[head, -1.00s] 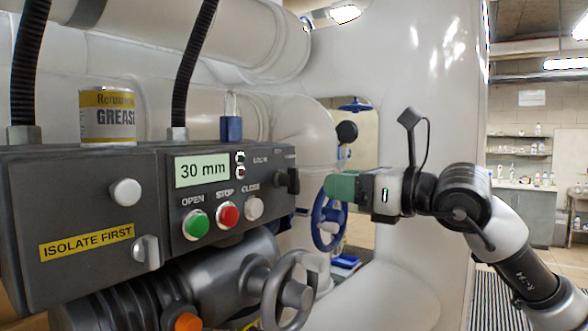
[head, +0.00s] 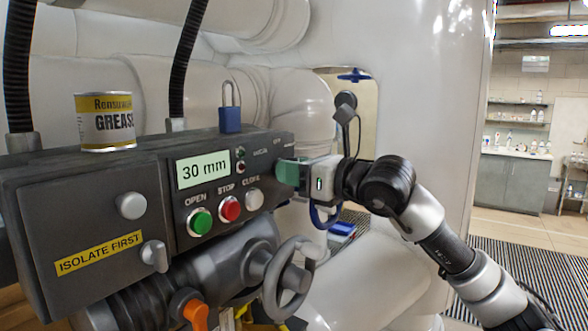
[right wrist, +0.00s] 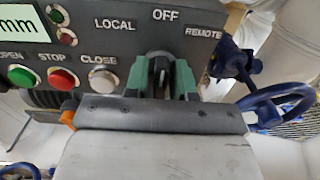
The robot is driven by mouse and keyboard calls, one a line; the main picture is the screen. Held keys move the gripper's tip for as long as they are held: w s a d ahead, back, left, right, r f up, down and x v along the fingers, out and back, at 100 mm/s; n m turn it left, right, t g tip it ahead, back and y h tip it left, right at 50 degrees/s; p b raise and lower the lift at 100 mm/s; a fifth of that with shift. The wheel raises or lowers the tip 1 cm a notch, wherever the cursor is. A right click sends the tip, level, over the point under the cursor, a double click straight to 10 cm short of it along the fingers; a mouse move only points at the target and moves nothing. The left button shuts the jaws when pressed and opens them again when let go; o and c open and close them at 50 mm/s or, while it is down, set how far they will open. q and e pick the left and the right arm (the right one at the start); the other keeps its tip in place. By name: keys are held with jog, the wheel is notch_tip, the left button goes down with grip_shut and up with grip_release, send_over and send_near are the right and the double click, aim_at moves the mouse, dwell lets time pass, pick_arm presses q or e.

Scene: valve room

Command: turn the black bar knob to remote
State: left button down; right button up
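The black bar knob (right wrist: 160,70) sits on the right end of the grey control box, below the label OFF and between LOCAL and REMOTE (right wrist: 204,33). Its bar looks roughly upright, toward OFF. My right gripper (right wrist: 160,82) is at the panel with its green fingers apart, one on each side of the knob. Whether they touch it is hard to tell. In the head view my right gripper (head: 283,172) hides the knob. My left gripper is not in view.
The control box (head: 90,215) carries green, red and white buttons, a 30 mm display and a padlock (head: 230,115). A grease can (head: 105,122) stands on top. A grey handwheel (head: 290,280) juts out below; a blue handwheel (right wrist: 280,105) is right of the gripper.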

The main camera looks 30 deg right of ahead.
grip_shut()
jog(key=shift+f+m+b, duration=0.1)
jog(key=shift+m+b, duration=0.5)
jog(key=shift+b, duration=0.05)
jog(key=shift+m+b, duration=0.8)
jog(key=shift+m, duration=0.3)
jog(key=m+b, duration=0.2)
jog(key=m, duration=0.2)
jog(key=shift+d+m+b, duration=0.1)
jog(key=shift+m+b, duration=0.45)
jog(key=shift+m, duration=1.55)
